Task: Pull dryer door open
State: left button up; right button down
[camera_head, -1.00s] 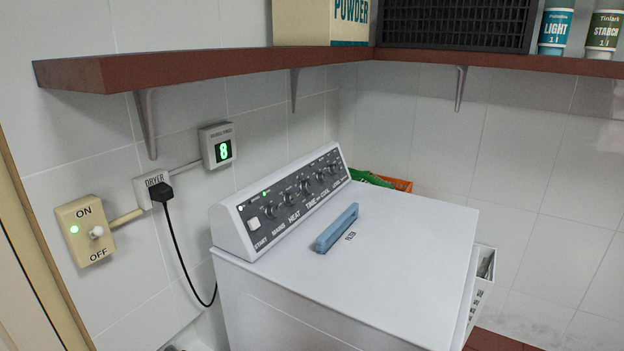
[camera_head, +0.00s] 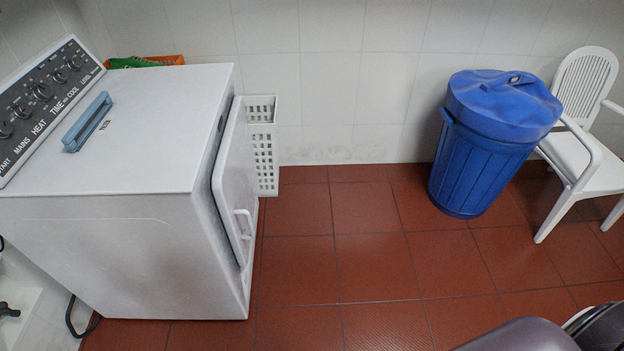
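The white dryer (camera_head: 150,120) stands at the left with its control panel on top. Its dryer door (camera_head: 233,175) is on the right side and is seen at a steep angle. A white handle (camera_head: 243,228) sticks out from the door. A dark strip shows between the door and the body; I cannot tell whether the door is slightly ajar. Neither gripper is in view. Rounded grey and dark parts, likely of my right arm, show at the lower right corner, well apart from the door.
A white slotted basket (camera_head: 262,145) stands behind the door by the back wall. A lidded blue bin (camera_head: 490,140) and a white chair (camera_head: 580,130) stand at the right. The red tiled floor (camera_head: 340,250) between dryer and bin is clear.

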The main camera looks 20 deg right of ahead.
aim_at(234, 181)
jog(key=l+z, duration=0.15)
jog(key=l, duration=0.35)
jog(key=i+l+z, duration=0.1)
jog(key=l, duration=0.35)
jog(key=i+l+z, duration=0.15)
jog(key=l, duration=0.35)
